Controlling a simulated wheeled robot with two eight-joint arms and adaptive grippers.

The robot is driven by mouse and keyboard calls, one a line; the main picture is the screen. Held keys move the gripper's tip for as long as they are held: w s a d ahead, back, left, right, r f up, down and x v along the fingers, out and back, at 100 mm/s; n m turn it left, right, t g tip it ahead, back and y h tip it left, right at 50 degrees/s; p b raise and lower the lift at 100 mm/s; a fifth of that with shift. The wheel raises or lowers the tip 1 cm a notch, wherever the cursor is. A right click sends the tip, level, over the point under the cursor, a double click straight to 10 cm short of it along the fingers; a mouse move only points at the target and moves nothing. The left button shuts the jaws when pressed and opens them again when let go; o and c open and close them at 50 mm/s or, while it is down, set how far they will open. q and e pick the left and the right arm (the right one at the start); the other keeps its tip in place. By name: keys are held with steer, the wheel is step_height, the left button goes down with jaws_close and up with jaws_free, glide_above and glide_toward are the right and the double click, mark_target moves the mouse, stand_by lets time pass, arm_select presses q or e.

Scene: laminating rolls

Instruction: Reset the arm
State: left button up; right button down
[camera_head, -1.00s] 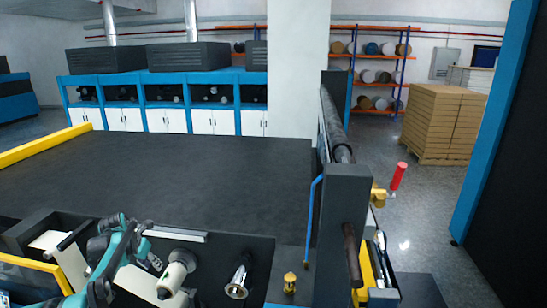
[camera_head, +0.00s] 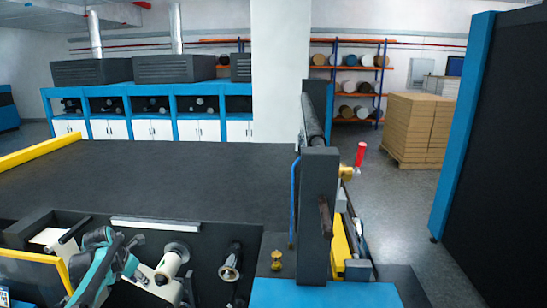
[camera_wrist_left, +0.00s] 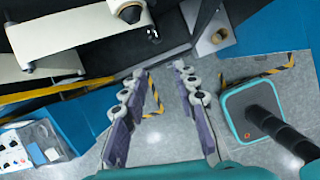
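My left gripper (camera_head: 133,270) is at the lower left of the head view, at the end of my teal arm. It is above the dark machine front, left of a white roll core (camera_head: 172,262). In the left wrist view its two finger rows (camera_wrist_left: 158,88) are spread apart, with only grey floor and yellow-black tape between them. It holds nothing. My right gripper does not show in either view.
A metal-ended spindle (camera_head: 231,262) is right of the core. A cardboard stack (camera_head: 416,128) is at the back right. Grey floor (camera_head: 400,205) there is clear.

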arm_select(q)
steer(key=s+d+f+m+b, duration=0.4)
steer(key=s+d+m+b, duration=0.3)
steer(key=d+m, duration=0.1)
steer(key=s+d+f+m+b, duration=0.4)
steer(key=s+d+m+b, duration=0.2)
steer(key=d+m+b, duration=0.15)
steer(key=s+d+f+m+t+b, duration=0.1)
steer(key=s+d+f+m+b, duration=0.4)
steer(key=s+f+m+b, duration=0.2)
steer(key=s+d+f+m+t+b, duration=0.1)
steer(key=s+d+f+m+b, duration=0.3)
steer(key=s+f+m, duration=0.6)
step_height(320, 180, down, 2)
steer(key=b, duration=0.2)
steer(key=shift+s+d+b, duration=0.35)
steer(key=shift+s, duration=0.05)
steer(key=shift+a, duration=0.1)
